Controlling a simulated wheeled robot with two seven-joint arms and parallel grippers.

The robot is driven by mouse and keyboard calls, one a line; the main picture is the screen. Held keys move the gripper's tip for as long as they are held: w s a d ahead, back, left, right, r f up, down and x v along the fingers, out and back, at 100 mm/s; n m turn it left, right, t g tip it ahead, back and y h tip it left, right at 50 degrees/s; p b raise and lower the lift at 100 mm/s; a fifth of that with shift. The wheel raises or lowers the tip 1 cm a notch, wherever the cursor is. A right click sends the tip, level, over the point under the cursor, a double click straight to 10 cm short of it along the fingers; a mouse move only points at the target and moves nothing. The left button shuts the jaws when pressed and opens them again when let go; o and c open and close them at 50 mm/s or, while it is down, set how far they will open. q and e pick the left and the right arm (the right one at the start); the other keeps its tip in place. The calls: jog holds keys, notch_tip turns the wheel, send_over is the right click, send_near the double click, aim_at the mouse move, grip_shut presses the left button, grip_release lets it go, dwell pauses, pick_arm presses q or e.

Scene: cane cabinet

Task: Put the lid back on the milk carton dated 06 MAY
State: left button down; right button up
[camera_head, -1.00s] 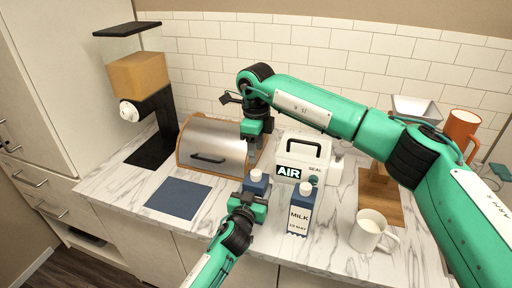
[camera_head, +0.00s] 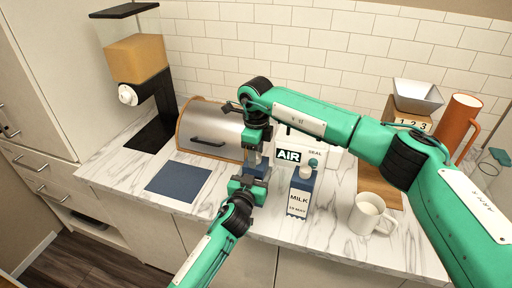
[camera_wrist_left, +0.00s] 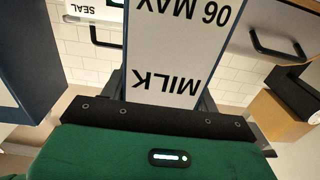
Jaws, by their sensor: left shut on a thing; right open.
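The blue-and-white milk carton (camera_head: 258,172) stands at the counter's front, largely covered by my grippers. In the left wrist view its face (camera_wrist_left: 178,50) reads MILK and 06 MAY, upside down. My left gripper (camera_head: 250,186) is shut on this carton from the front. My right gripper (camera_head: 256,148) is open and points down right over the carton's top. That top is hidden, so I cannot tell whether a lid is on it or in the right jaws. A second milk carton (camera_head: 299,196), with a white top and apparently dated 19 MAY, stands just to the right.
A white AIR SEAL machine (camera_head: 322,157) stands behind the cartons. A bread box (camera_head: 212,130) is at the left back, with a dark blue mat (camera_head: 178,181) before it. A white mug (camera_head: 368,214) is at the right. Bare marble lies between mat and cartons.

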jog(key=c, duration=1)
jog(key=shift+m, duration=1)
jog(key=shift+c, duration=0.2)
jog(key=o, duration=1.1)
jog(key=shift+o, duration=0.2)
notch_tip(320, 180, up, 12)
